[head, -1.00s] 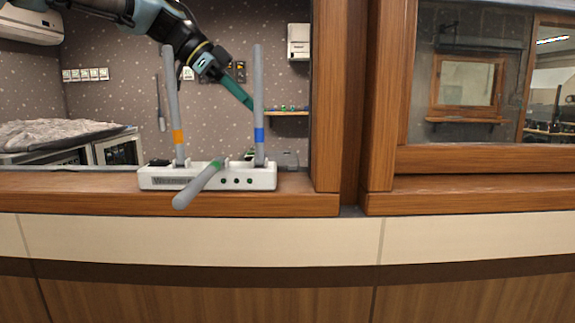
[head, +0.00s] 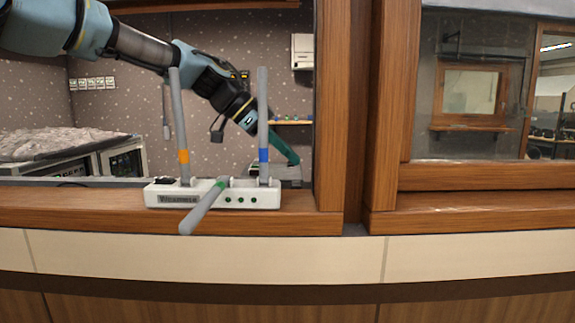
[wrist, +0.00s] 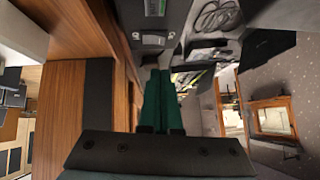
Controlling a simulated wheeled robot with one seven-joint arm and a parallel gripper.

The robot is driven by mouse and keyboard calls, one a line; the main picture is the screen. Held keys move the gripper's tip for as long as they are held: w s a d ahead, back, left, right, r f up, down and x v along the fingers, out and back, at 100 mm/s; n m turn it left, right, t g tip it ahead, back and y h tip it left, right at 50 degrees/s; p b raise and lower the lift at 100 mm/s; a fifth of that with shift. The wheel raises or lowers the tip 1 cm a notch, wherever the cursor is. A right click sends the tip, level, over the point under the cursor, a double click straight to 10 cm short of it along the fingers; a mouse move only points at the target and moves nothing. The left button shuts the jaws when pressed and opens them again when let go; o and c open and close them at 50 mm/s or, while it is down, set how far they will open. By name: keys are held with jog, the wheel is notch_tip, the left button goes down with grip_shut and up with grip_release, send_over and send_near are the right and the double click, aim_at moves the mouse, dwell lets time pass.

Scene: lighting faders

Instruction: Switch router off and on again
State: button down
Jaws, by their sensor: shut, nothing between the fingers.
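The white router (head: 212,198) sits on the wooden sill, with a black part (head: 164,181) on its top left. Two grey antennas stand upright, one with an orange band (head: 183,156) and one with a blue band (head: 264,155). A third, with a green band (head: 203,207), leans forward over the front edge. Several small green dots show on the router's front. My gripper (head: 296,161) is shut and empty, pointing down to the right behind the blue-banded antenna. Its teal fingers (wrist: 161,72) are together in the wrist view. I cannot make out the router there.
A grey device (head: 274,171) lies behind the router, close below my fingertips. In the wrist view, a dark grey box with a green label (wrist: 154,8) lies beyond the fingers, beside coiled cable (wrist: 214,17). The wooden window post (head: 328,120) stands just right of the gripper.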

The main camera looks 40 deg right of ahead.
aim_at(287, 186)
jog(key=shift+w+f, duration=0.15)
jog(key=shift+f, duration=0.75)
jog(key=shift+w+f, duration=0.15)
jog(key=shift+f, duration=0.7)
jog(key=shift+p, duration=0.45)
jog(key=shift+d+p, duration=0.15)
jog(key=shift+p, duration=0.3)
jog(key=shift+w+f+b, duration=0.1)
jog(key=shift+f+b, duration=0.15)
jog(key=shift+b, duration=0.05)
jog(key=shift+s+a+r, duration=0.2)
jog(key=shift+s+a, duration=0.4)
jog(key=shift+s, duration=0.05)
